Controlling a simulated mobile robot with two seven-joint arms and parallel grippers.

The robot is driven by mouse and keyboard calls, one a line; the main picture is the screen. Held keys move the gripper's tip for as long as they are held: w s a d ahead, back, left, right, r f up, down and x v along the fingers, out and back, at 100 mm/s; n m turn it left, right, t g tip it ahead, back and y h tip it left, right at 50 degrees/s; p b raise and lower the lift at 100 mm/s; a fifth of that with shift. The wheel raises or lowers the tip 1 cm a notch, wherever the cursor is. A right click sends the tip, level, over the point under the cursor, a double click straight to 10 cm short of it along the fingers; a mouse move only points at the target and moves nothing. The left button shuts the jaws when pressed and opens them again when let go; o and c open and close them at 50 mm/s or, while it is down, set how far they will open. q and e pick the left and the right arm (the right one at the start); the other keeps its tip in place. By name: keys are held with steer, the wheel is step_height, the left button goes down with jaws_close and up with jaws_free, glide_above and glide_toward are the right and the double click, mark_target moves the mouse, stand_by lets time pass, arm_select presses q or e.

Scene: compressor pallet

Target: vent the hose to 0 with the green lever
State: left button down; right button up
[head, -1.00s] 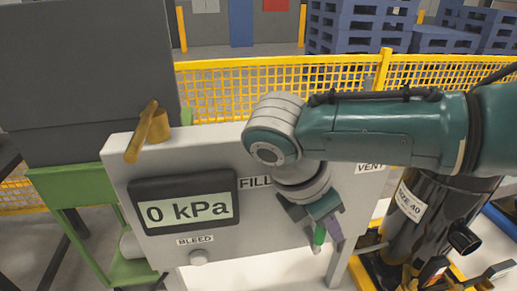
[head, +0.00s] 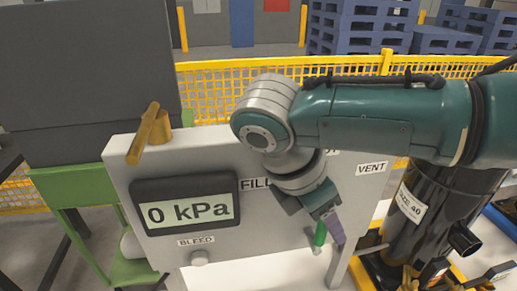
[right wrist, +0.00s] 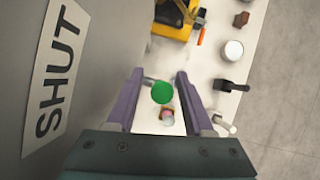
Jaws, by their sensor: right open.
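The panel's display (head: 187,212) reads 0 kPa in the head view. The green lever (head: 320,234) sticks out low on the panel's right part. Its round green end (right wrist: 162,92) shows between the two purple fingers in the right wrist view, with a gap on both sides. My right gripper (head: 329,236) is open around the lever. In the head view one purple finger is seen clearly to the right of the lever. The VENT label (head: 371,168) is right of my arm. My left gripper is not in view.
A SHUT label (right wrist: 56,72) is on the panel close to my right gripper. A brass lever (head: 148,131) sits on the panel's top left and a BLEED knob (head: 199,257) below the display. A black cylinder (head: 418,222) stands at the right.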

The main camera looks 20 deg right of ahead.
steer(key=v, duration=0.7)
steer(key=shift+r, duration=0.25)
steer(key=shift+a, duration=0.1)
